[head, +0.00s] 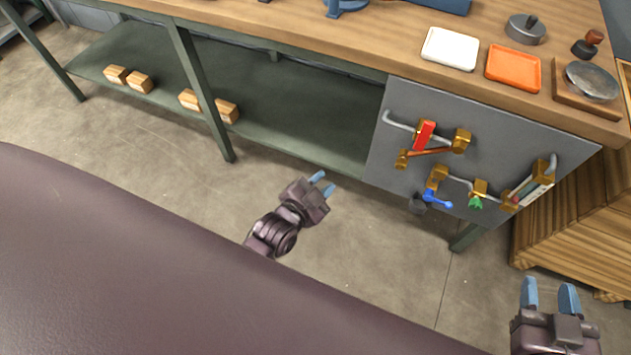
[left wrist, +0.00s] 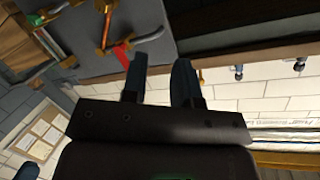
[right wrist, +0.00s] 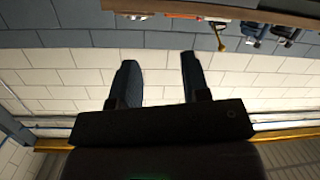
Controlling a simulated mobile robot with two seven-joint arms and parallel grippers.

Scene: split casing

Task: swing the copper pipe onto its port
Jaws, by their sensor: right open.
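The copper pipe (head: 430,153) is a short bar on the grey panel (head: 385,150), below a red lever (head: 424,134). Its left end meets a brass fitting (head: 401,160) and its right end lies near a brass block (head: 462,140); I cannot tell which is the port or whether it is seated. The pipe also shows in the left wrist view (left wrist: 106,26). My left gripper (head: 323,184) is open and empty, left of the panel and apart from it. My right gripper (head: 549,285) is open and empty, below and right of the panel.
The panel also carries a blue valve handle (head: 437,197), a green handle (head: 476,202) and grey pipes. The wooden bench top (head: 400,45) holds a white tray (head: 450,48) and an orange tray (head: 513,68). A wooden crate (head: 565,225) stands at right. The floor before the panel is clear.

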